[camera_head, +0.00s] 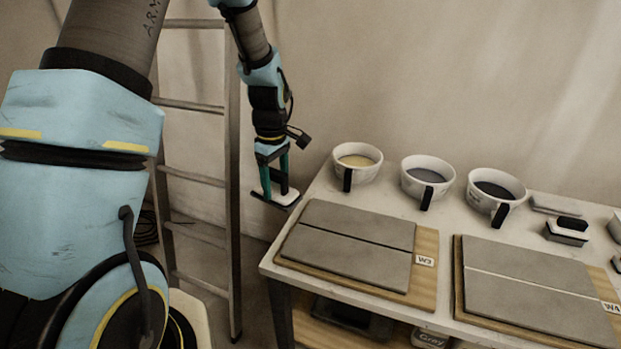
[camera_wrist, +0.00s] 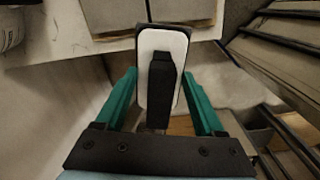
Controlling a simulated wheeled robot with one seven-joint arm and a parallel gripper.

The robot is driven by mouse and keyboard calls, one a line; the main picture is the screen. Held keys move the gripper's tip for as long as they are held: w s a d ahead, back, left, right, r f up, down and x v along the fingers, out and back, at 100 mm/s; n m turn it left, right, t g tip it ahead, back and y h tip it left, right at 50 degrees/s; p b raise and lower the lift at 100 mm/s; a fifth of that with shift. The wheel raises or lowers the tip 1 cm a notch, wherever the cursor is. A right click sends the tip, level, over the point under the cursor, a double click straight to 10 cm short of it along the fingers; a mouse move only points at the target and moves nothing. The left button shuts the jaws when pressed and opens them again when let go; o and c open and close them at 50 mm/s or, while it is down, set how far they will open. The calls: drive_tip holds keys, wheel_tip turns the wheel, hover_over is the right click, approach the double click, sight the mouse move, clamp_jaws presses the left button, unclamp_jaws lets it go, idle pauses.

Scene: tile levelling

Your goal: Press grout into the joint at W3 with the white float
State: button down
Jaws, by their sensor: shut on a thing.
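My gripper (camera_head: 277,180) is shut on the black handle of the white float (camera_head: 267,196). In the wrist view the float (camera_wrist: 149,101) lies between the green fingers (camera_wrist: 160,98), with its white back and dark handle showing. The float hangs in the air just beyond the left end of the table. The W3 board (camera_head: 425,284) lies at the table's left with two grey tiles. The joint (camera_head: 357,243) between them shows as a dark line. The W3 label (camera_head: 425,261) is on the board's right strip. The float's underside is hidden.
Three white tubs with black handles hold yellowish (camera_head: 357,160), grey (camera_head: 427,175) and dark (camera_head: 495,190) contents behind the boards. A W4 board (camera_head: 458,290) lies to the right. Another float (camera_head: 567,231) rests at the back right. A ladder (camera_head: 234,240) stands left of the table.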

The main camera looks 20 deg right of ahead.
drive_tip(key=s+d+r+n, duration=0.2)
drive_tip(key=s+d, duration=0.3)
drive_tip(key=d, duration=0.2)
drive_tip(key=f+b, duration=0.1)
drive_tip(key=f, duration=0.1)
drive_tip(key=f+b, duration=0.4)
drive_tip(key=f, duration=0.1)
drive_tip(key=shift+s+d, duration=0.25)
drive_tip(key=shift+w+r, duration=0.1)
drive_tip(key=shift+r, duration=0.05)
